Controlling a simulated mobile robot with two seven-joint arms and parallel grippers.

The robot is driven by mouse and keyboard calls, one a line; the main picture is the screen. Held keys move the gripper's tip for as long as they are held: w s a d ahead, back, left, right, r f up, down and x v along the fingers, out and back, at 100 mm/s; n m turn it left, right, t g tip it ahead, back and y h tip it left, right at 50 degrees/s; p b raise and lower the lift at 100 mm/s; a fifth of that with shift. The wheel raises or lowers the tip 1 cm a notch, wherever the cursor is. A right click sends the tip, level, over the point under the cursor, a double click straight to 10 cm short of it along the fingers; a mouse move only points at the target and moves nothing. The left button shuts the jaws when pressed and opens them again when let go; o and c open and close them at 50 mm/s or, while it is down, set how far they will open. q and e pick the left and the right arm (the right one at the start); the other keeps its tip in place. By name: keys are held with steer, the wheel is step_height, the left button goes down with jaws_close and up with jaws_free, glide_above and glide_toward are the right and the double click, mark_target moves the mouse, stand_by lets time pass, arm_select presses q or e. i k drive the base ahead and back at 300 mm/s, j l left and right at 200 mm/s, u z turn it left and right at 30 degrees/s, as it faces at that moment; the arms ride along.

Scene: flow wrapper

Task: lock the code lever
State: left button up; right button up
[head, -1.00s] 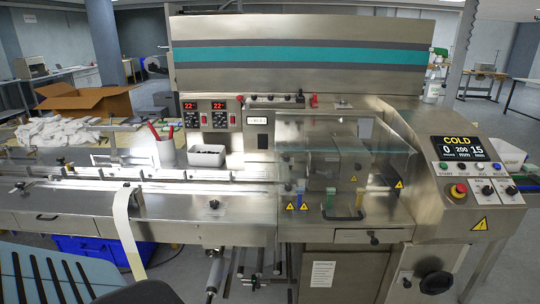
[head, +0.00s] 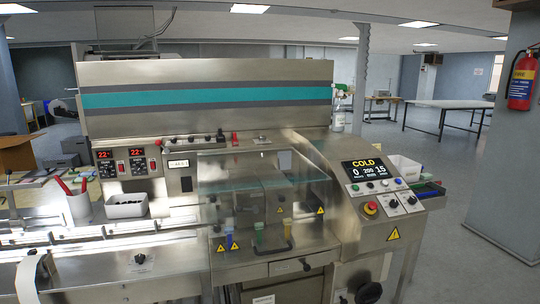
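The steel flow wrapper (head: 205,72) fills the left and middle of the head view. Along the ledge below its teal-striped hood are several small dark knobs, a black upright handle (head: 220,135) and a small red upright part (head: 235,139). A small white label plate (head: 178,163) sits on the panel below them. I cannot tell which of these parts is the code lever, or whether it is locked. Neither of my grippers is in view.
The control panel (head: 373,184) reads COLD, 0, 200 and 15, with a red stop button (head: 370,208). A clear guard (head: 262,172) covers the middle. A white bin (head: 126,206) stands at left. Open floor (head: 455,200) lies right; a fire extinguisher (head: 522,82) hangs on a pillar.

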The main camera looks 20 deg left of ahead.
mark_target(158, 143)
steer(key=u, duration=1.55)
steer(key=i+z, duration=0.15)
steer(key=i, duration=1.1)
